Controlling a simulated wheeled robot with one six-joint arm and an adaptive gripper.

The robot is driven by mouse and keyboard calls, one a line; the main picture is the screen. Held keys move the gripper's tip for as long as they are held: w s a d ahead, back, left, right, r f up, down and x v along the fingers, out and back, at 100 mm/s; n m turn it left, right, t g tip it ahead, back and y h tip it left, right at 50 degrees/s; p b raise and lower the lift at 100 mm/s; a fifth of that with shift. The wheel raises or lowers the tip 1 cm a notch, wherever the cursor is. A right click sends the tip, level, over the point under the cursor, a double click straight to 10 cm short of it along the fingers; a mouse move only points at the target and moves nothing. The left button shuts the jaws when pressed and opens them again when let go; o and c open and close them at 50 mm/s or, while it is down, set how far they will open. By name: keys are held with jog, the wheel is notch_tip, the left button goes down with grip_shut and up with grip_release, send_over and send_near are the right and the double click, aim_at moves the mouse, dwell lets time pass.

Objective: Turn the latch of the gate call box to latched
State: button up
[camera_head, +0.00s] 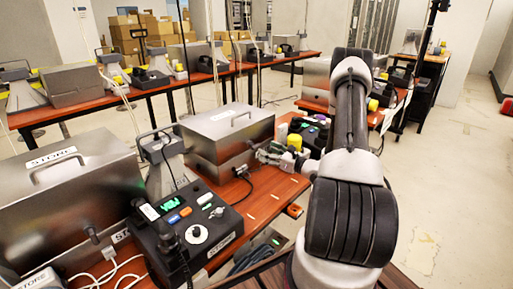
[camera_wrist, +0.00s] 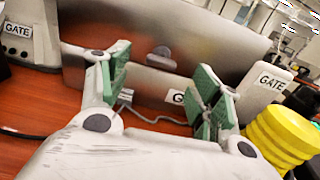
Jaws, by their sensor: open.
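The gate call box (camera_head: 228,118) is a brushed-steel box with a top handle on the wooden table in the head view. Its steel front fills the upper middle of the wrist view (camera_wrist: 215,40). A dark grey latch knob (camera_wrist: 161,57) sits on that front; I cannot tell its setting. My gripper (camera_wrist: 163,88) is open and empty, with green-padded fingers spread left and right below the knob and apart from it. In the head view my gripper (camera_head: 272,155) is by the box's right side. A GATE label on the box is partly hidden by the right finger.
A STORE box (camera_head: 70,190) and a black STORE phone unit (camera_head: 190,225) stand nearer on the table. GATE-labelled pale housings (camera_wrist: 20,35) (camera_wrist: 268,85) flank the box in the wrist view. A yellow ribbed cylinder (camera_wrist: 275,140) stands close right of my gripper. A cable runs below the box.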

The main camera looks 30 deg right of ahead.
aim_at(258, 147)
jog(key=x, duration=0.7)
jog(key=shift+w+d+f, duration=0.15)
jog(key=shift+w, duration=0.2)
jog(key=c, duration=1)
